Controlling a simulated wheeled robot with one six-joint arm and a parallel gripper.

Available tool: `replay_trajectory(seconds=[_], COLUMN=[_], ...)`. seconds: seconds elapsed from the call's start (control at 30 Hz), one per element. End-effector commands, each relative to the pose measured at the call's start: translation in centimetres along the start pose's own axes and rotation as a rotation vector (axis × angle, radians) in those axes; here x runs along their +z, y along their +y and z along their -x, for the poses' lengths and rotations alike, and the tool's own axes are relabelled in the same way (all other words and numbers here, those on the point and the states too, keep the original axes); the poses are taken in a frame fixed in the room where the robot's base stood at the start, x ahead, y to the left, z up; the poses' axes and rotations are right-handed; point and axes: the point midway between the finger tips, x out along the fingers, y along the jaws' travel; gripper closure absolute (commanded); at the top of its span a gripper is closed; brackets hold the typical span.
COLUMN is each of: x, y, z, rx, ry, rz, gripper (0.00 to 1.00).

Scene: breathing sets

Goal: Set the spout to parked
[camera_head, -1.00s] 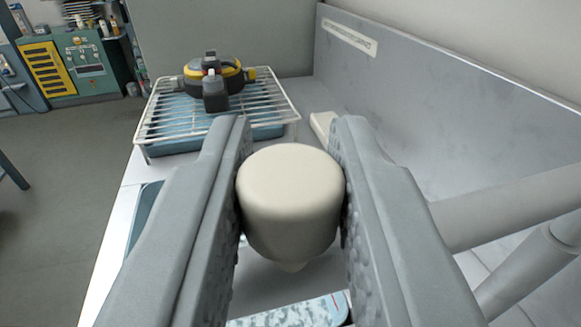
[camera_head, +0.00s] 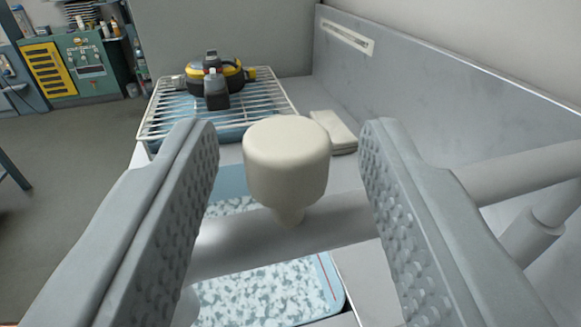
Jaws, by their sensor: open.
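A cream rounded knob (camera_head: 287,160) stands upright on a narrow neck on top of a grey tube, which looks like the spout (camera_head: 235,243). The spout lies across the view from the right toward the lower left, above a sink or tray with a speckled surface (camera_head: 265,293). My gripper (camera_head: 289,135) is open. Its two jaws stand on either side of the knob with a clear gap on both sides, touching nothing. The spout's left end is partly hidden behind the left jaw.
A white wire rack (camera_head: 265,95) stands behind, with a black and yellow breathing mask (camera_head: 216,80) on it. A folded pale cloth (camera_head: 335,130) lies beside the rack. A grey back panel (camera_head: 440,105) and thick grey pipes (camera_head: 525,175) close off the right side.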

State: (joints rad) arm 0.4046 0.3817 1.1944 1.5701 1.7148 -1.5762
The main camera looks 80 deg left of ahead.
Motion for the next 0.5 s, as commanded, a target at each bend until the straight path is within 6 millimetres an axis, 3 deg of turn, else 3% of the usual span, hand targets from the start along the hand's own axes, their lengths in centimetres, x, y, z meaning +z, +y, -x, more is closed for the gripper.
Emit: replay_trajectory(seconds=[0.5], x=[0.0], y=[0.1], z=[10.4], rx=[0.003], ry=[0.0], rz=[0.001], gripper=[0.57])
